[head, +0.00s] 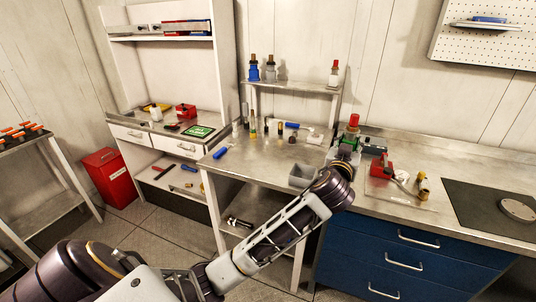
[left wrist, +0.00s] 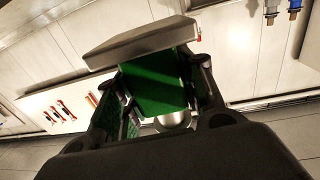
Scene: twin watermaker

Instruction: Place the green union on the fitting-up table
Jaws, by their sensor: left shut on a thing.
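My left gripper (head: 345,153) is at the right end of the middle steel table (head: 265,172), near the join with the blue-drawer counter. In the left wrist view its fingers (left wrist: 160,95) are shut on the green union (left wrist: 152,90), a green block-like part. A grey slab (left wrist: 140,42) lies across its far end; I cannot tell if it belongs to the union. I cannot tell which surface is the fitting-up table. My right gripper is not in view.
A grey bin (head: 302,176) stands on the middle table beside my left wrist. Small bottles and a blue part (head: 220,153) are further left. The counter holds a red tool (head: 381,168), brass fittings (head: 423,187) and a dark mat (head: 485,208). The middle table's front left is clear.

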